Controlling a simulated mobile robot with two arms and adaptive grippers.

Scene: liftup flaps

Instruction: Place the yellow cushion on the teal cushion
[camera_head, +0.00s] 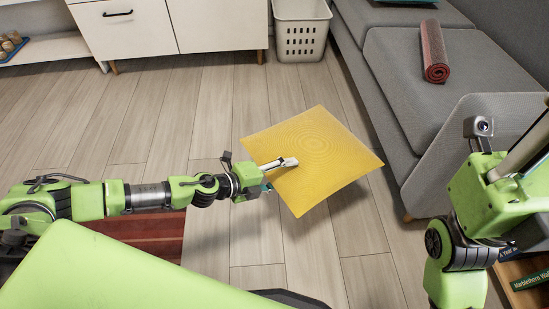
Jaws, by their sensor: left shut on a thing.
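The yellow cushion (325,150) is a square with a ringed pattern, held tilted above the wooden floor in the middle of the view. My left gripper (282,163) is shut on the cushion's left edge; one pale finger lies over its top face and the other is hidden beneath. A teal thing (405,1) on the sofa is cut off by the top edge; it may be the teal cushion, but too little shows. My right gripper (522,148) is at the right edge, apart from the cushion, and its fingertips are not clear.
A grey sofa (393,85) runs along the right, with a rolled red mat (433,52) on its seat. A white basket (301,28) and a white cabinet (215,25) stand at the back. A book (530,281) shows at lower right. The floor between is clear.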

